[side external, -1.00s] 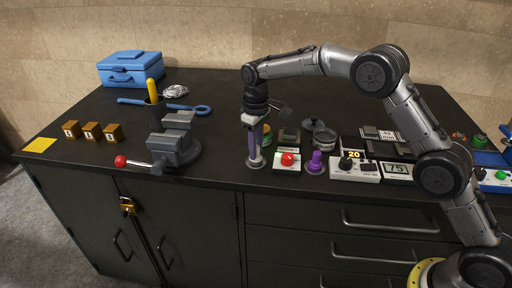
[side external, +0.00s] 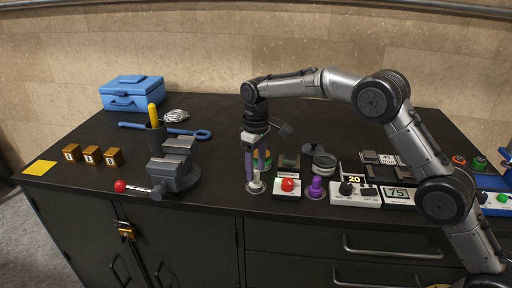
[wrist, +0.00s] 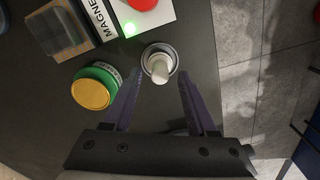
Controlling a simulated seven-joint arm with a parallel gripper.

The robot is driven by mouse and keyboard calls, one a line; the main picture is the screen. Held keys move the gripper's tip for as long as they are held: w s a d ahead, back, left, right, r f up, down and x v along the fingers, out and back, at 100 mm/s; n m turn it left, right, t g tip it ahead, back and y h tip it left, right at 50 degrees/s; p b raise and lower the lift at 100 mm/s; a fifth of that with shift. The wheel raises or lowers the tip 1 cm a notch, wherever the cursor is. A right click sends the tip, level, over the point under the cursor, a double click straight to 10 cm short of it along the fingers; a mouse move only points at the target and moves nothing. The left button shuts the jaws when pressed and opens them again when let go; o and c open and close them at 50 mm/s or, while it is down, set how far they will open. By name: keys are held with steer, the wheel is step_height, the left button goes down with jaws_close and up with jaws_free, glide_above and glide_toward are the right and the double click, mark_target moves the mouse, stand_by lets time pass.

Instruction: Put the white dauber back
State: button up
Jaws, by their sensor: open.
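The white dauber (wrist: 159,68) stands in a round grey holder (wrist: 147,51) in the wrist view. In the side view the dauber (side external: 256,176) shows at the front edge of the dark bench, low between my fingers. My gripper (wrist: 160,80) is open, with one purple finger on each side of the dauber and gaps visible between them. In the side view my gripper (side external: 256,172) points straight down over the holder. The dauber's lower end is hidden inside the holder.
A green tin with a yellow top (wrist: 92,92) sits close beside my left finger. A white box with a red button (side external: 288,186) and a purple piece (side external: 316,188) stand to the right. A vise (side external: 174,168) stands to the left, with clear bench between.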

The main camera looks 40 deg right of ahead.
mark_target(256, 172)
step_height(256, 172, up, 10)
stand_by(0.3)
steer(key=s+d+r+m+t, duration=0.1)
steer(key=s+d+r, duration=0.3)
steer(key=s, duration=0.5)
steer(key=s+d+r+m+t, duration=0.1)
steer(key=s+d+r+t, duration=0.1)
steer(key=s+r, duration=0.6)
steer(key=s+d+f+m+t, duration=0.1)
steer(key=s+f, duration=0.4)
steer(key=s, duration=0.6)
steer(key=s+d+f+m+t, duration=0.1)
steer(key=s+f, duration=0.4)
steer(key=s, duration=0.6)
steer(key=shift+d+f+t, duration=0.3)
steer(key=shift+d+f, duration=0.05)
steer(key=shift+d, duration=0.05)
